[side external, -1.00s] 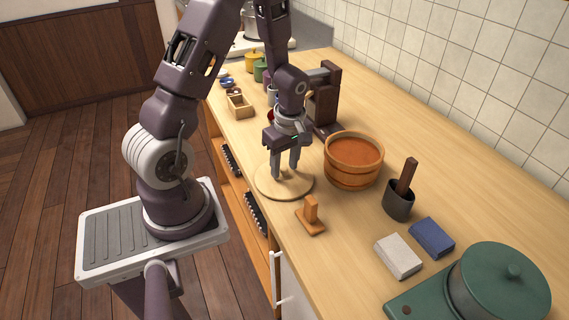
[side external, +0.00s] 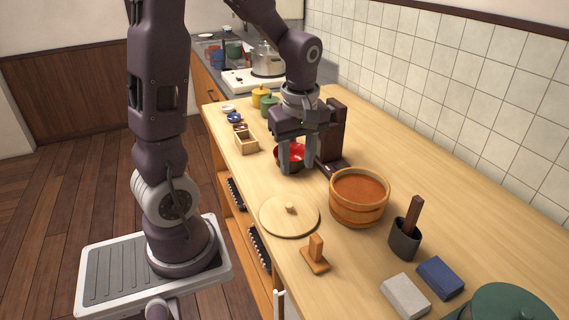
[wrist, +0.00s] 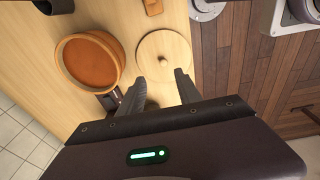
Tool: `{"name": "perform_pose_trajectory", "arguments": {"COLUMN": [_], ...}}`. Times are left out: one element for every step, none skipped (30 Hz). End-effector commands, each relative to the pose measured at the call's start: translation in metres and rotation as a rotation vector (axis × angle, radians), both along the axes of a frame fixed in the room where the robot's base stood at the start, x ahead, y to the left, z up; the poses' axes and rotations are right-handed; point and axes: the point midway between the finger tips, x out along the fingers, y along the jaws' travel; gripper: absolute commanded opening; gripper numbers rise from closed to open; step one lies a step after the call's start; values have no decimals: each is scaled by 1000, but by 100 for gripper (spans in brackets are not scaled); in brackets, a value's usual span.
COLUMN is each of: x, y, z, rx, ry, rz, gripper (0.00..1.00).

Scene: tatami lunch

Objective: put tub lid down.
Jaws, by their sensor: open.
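The tub lid (side external: 272,222), a flat round pale wooden disc with a small knob, lies flat on the counter, knob up. It also shows in the wrist view (wrist: 180,42), beyond the fingertips. The wooden tub (side external: 358,210) with reddish-brown contents stands uncovered to the lid's right; the wrist view shows it left of the lid (wrist: 66,78). My gripper (side external: 297,170) is open, empty and apart from the lid, farther along the counter beside a red-lined dark bowl (side external: 291,152). Its fingers partly hide the bowl. In the wrist view both fingers (wrist: 160,84) stand apart.
A dark wooden stand (side external: 334,135) is close to the right of my gripper. A small wooden block on a base (side external: 315,256) and a dark cup with a stick (side external: 405,240) stand nearer the camera. A small wooden box (side external: 246,144) and several small pots are farther back.

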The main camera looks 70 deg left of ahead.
Motion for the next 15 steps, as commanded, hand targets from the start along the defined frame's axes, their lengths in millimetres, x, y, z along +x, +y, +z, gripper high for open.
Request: {"name": "perform_pose_trajectory", "arguments": {"x": [-6,-12,-23,-33,-43,-57,-68,-78,-90,-98,-104,-111,-114,-116,-118], "y": [-19,-32,-49,-61,-73,-87,-96,-104,-112,-117,-121,-125,-127,-128,-129], "z": [23,36,53,64,73,83,89,94,98,100,101,102,103,103,103], "rx": [12,23,42,62,85,121,149,179,215,242,266,290,303,312,319], "ry": [-45,-69,-103,-125,-149,-177,-195,-213,-231,-241,-250,-257,-261,-263,-264], "rz": [-162,-285,-459,-591,-720,-888,-1006,-1113,-1239,-1319,-1385,-1452,-1488,-1513,-1532], "gripper": [41,41,41,41,41,41,41,41,41,41,41,41,41,41,41]}}
